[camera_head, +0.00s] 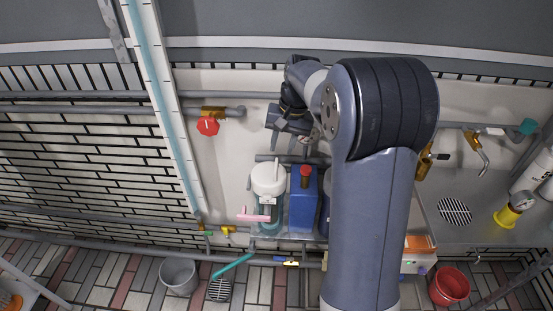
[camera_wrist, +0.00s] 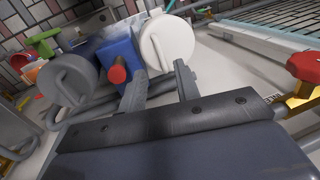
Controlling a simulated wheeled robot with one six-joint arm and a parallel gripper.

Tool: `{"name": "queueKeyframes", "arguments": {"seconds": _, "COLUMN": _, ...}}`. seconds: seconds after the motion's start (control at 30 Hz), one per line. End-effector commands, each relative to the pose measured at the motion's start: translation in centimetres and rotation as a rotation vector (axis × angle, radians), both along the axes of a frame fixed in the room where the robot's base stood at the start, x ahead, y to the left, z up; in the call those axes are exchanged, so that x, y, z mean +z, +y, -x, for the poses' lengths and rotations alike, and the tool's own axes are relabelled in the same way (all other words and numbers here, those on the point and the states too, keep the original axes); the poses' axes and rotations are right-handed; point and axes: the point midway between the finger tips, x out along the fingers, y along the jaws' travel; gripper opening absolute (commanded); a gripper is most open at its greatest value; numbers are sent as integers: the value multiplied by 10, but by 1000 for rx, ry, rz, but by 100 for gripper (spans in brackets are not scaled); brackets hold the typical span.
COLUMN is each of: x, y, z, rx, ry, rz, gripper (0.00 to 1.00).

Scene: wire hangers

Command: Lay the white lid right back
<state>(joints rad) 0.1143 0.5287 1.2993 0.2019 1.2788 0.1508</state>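The white lid (camera_head: 268,178) is round with an upright handle. In the head view it is at the top of a white and teal container (camera_head: 266,215), left of a blue box. In the wrist view the white lid (camera_wrist: 168,42) shows its round face and curved handle, beyond my fingers. My gripper (camera_wrist: 160,72) is open and empty, its two fingers apart and short of the lid. I cannot tell whether the lid is fully down.
The blue box (camera_head: 303,200) with a red cap (camera_head: 306,170) stands close beside the container. A grey round lid (camera_wrist: 68,80) is further left in the wrist view. A red valve handle (camera_head: 208,126) and pipes line the wall.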

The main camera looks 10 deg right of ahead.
Motion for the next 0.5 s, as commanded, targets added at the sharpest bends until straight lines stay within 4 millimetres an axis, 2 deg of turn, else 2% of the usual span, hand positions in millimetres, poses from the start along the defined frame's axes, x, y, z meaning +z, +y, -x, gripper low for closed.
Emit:
{"name": "queueKeyframes", "arguments": {"seconds": 0.03, "x": -12, "y": 2, "z": 1, "rx": 1, "ry": 6, "rz": -1, "gripper": 31}}
{"name": "queueKeyframes", "arguments": {"seconds": 0.2, "x": -41, "y": 8, "z": -1, "rx": 1, "ry": 3, "rz": 0, "gripper": 31}}
{"name": "queueKeyframes", "arguments": {"seconds": 0.33, "x": -56, "y": 11, "z": -3, "rx": 1, "ry": 3, "rz": 0, "gripper": 31}}
{"name": "queueKeyframes", "arguments": {"seconds": 0.5, "x": -64, "y": 12, "z": -3, "rx": 0, "ry": 0, "rz": 1, "gripper": 31}}
